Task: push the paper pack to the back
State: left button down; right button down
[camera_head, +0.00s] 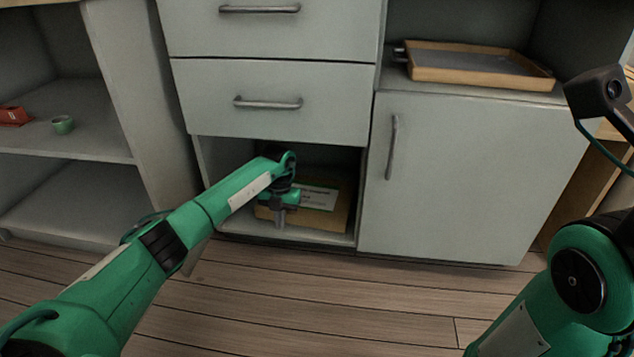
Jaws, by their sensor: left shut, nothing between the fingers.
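The paper pack (325,212) is a brown box with a white and green label. It lies in the low open compartment (237,228) under the drawers. My left gripper (279,222) is shut and empty, pointing down in front of the left part of the pack and hiding some of it. I cannot tell whether the fingers touch the pack. The back of the compartment is dark. My right arm stands at the right edge of the view, and its gripper is not in view.
Two closed drawers (275,85) are above the compartment. A cabinet door (465,165) is shut to its right. A wooden tray (480,83) lies on a shelf at upper right. A green cup (63,125) and a red object (13,116) are on the left shelf. The wooden floor in front is clear.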

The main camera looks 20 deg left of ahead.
aim_at(326, 203)
jog(key=i, duration=0.9)
